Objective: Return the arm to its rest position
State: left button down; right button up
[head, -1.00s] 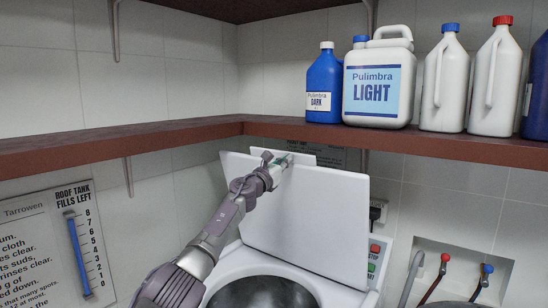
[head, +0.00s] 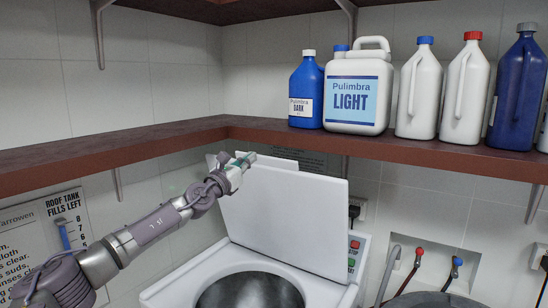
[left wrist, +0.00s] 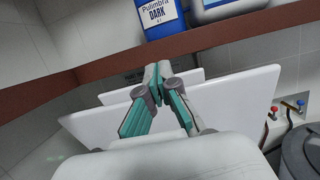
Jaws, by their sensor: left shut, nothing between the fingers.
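My left gripper (head: 243,164) is shut with nothing in it. It is in front of the upper left part of the washing machine's raised white lid (head: 285,210), just below the shelf. In the left wrist view the closed fingers (left wrist: 158,85) point toward the lid and the shelf edge. I cannot tell whether they touch the lid. The washing machine's drum (head: 250,291) is open below. My right gripper is not in view.
A brown shelf (head: 400,147) crosses above the machine. It bears a blue Dark bottle (head: 306,92), a white Light jug (head: 357,95) and several other bottles. A wall chart (head: 45,235) is at left. Red and blue taps (head: 419,251) are at right.

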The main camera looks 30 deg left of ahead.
pick_arm(q)
jog(key=s+d+f+n, duration=0.1)
jog(key=d+f+n, duration=0.6)
jog(key=d+f, duration=0.5)
jog(key=s+d+f+n+g+y, duration=0.2)
jog(key=s+d+f+n, duration=0.2)
jog(key=f+n, duration=0.15)
jog(key=s+d+f+n+g+y, duration=0.1)
jog(key=s+d+f+n, duration=0.35)
jog(key=f, duration=0.25)
jog(key=s+d+f+n+g, duration=0.2)
jog(key=s+f+n+g, duration=0.6)
jog(key=s+f+n, duration=0.65)
jog(key=s+d+f+n+g+h, duration=0.1)
jog(key=s+f+n+g, duration=0.2)
jog(key=s, duration=0.9)
jog(key=s+d+f+n+g, duration=0.1)
jog(key=s+f+g, duration=0.3)
jog(key=s, duration=0.9)
notch_tip(320, 180, down, 31)
jog(key=b, duration=0.6)
jog(key=s+a+f+g+b, duration=0.2)
jog(key=s+a+f+b, duration=0.1)
jog(key=s+f, duration=1.4)
notch_tip(320, 180, down, 4)
jog(key=shift+s+m+b, duration=0.25)
jog(key=shift+m+b, duration=0.2)
jog(key=shift+b, duration=0.2)
